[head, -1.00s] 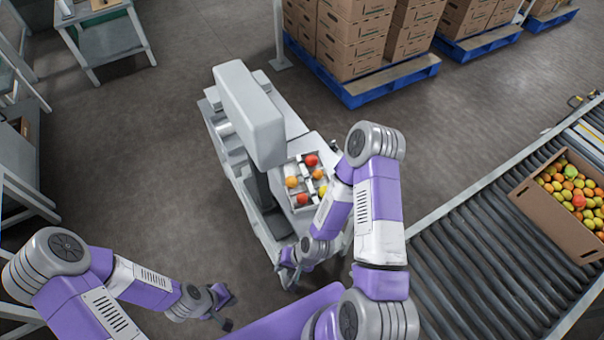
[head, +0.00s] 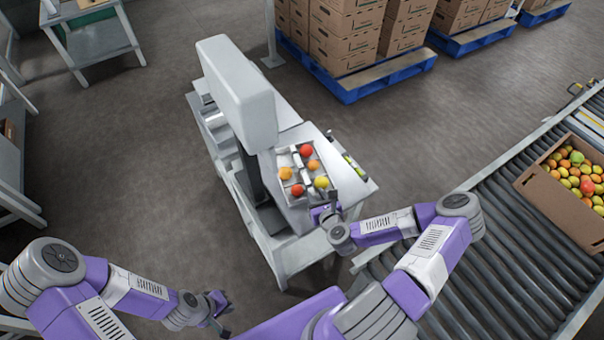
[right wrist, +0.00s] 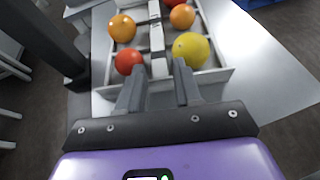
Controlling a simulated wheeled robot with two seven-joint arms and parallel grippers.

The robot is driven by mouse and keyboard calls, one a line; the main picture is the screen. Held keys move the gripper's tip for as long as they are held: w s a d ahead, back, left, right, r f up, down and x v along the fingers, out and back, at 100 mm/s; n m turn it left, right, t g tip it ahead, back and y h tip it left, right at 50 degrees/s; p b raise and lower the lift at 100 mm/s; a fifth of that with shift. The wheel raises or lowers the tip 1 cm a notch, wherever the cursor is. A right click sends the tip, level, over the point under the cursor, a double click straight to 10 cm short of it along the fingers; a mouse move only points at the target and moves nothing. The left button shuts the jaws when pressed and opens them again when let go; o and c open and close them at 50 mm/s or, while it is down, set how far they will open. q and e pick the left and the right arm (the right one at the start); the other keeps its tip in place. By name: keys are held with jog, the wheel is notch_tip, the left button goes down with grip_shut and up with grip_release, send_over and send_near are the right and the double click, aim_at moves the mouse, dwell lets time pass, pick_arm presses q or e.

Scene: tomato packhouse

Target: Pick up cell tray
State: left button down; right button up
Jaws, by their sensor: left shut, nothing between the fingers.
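The cell tray (head: 283,160) is a pale metal tray with several red, orange and yellow tomatoes in its cells. It lies on the white top of a grey machine. In the right wrist view the tray (right wrist: 215,74) has a raised bar (right wrist: 157,38) along its middle. My right gripper (head: 322,212) is at the tray's near edge. In the right wrist view its two fingers (right wrist: 160,83) are apart, with the near end of the bar ahead of the gap; I cannot tell whether they touch it. My left gripper (head: 222,318) is shut and empty, low and away from the tray.
A tall grey housing (head: 240,92) stands on the machine beside the tray. A roller conveyor (head: 490,245) with a cardboard box (head: 555,212) of tomatoes runs at the right. Stacked cartons (head: 345,40) on blue pallets stand behind. Open floor lies left of the machine.

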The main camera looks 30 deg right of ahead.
aim_at(310, 188)
jog(key=b+x, duration=0.1)
jog(key=x, duration=0.4)
jog(key=shift+w+f, duration=0.25)
jog(key=shift+w, duration=0.1)
grip_shut()
